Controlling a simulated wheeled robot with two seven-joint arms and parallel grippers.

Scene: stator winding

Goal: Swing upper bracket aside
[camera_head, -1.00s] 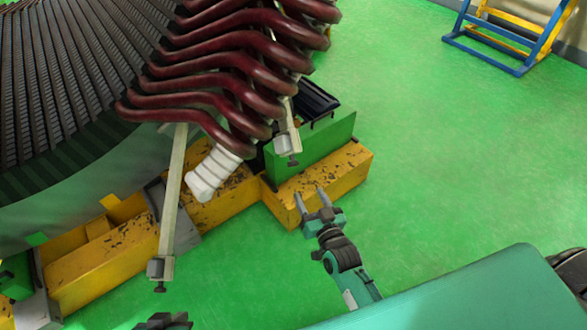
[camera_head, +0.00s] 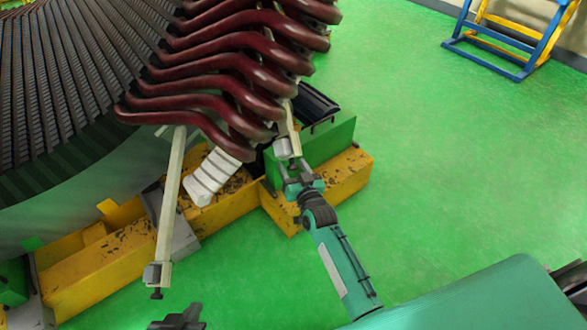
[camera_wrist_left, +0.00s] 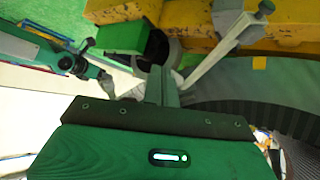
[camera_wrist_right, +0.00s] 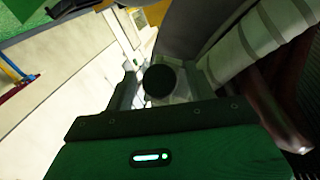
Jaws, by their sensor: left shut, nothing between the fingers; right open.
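The upper bracket is a pale bar with a block at its end (camera_head: 288,147), hanging beside the dark red coils in the head view. My right gripper (camera_head: 293,170) is open at that end. In the right wrist view a dark round bolt end (camera_wrist_right: 160,84) and grey block sit between its spread fingers (camera_wrist_right: 163,92); I cannot tell whether they touch. A second, longer bracket (camera_head: 171,210) hangs to the left and also shows in the left wrist view (camera_wrist_left: 222,52). My left gripper (camera_head: 180,318) is at the bottom edge of the head view; its fingers (camera_wrist_left: 162,85) are shut and empty.
The dark red coils (camera_head: 235,75) and white-wrapped ends (camera_head: 210,178) crowd the upper bracket. A green block (camera_head: 330,138) stands on the worn yellow beam (camera_head: 345,178) behind my right gripper. Green floor (camera_head: 450,170) is open to the right. A blue and yellow stand (camera_head: 500,55) is far off.

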